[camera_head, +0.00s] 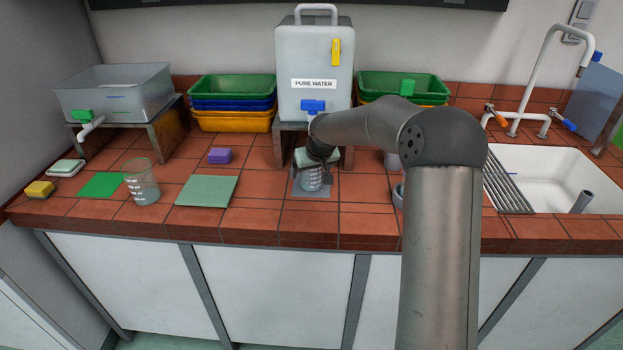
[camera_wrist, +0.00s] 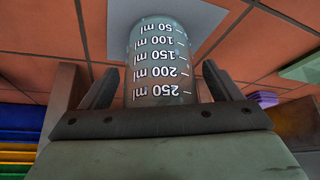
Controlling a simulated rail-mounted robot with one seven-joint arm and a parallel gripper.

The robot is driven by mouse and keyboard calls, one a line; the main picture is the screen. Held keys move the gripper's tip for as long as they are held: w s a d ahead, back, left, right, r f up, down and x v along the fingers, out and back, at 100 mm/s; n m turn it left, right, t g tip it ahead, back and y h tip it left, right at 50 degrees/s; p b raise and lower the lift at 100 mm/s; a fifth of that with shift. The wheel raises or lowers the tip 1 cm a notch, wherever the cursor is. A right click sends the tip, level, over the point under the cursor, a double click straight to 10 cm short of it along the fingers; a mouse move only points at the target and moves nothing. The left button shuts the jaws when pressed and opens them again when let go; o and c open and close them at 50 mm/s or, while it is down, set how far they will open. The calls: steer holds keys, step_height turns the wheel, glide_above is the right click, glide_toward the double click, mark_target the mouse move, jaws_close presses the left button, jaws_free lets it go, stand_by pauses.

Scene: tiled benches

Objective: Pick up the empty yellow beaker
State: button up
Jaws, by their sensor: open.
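A clear beaker (camera_head: 312,180) with white volume marks stands under the water tank's tap, on a light grey square (camera_head: 299,191). In the wrist view the beaker (camera_wrist: 160,50) shows marks from 50 to 250 ml, upside down, and no yellow tint shows on it. My gripper (camera_wrist: 160,70) is open, with one finger on each side of this beaker. In the head view my gripper (camera_head: 315,160) is at the beaker's upper part and partly hides it. A second clear beaker (camera_head: 142,183) with a greenish rim stands at the left; its contents are unclear.
The tank marked PURE WATER (camera_head: 315,60), with a blue tap (camera_head: 312,106), stands just behind my gripper. Tray stacks (camera_head: 233,90) flank it. A pale green mat (camera_head: 207,191), purple block (camera_head: 219,156), green mat (camera_head: 101,186) and yellow sponge (camera_head: 39,190) lie left. A sink (camera_head: 540,170) is right.

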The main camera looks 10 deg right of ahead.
steer(key=c, duration=1.3)
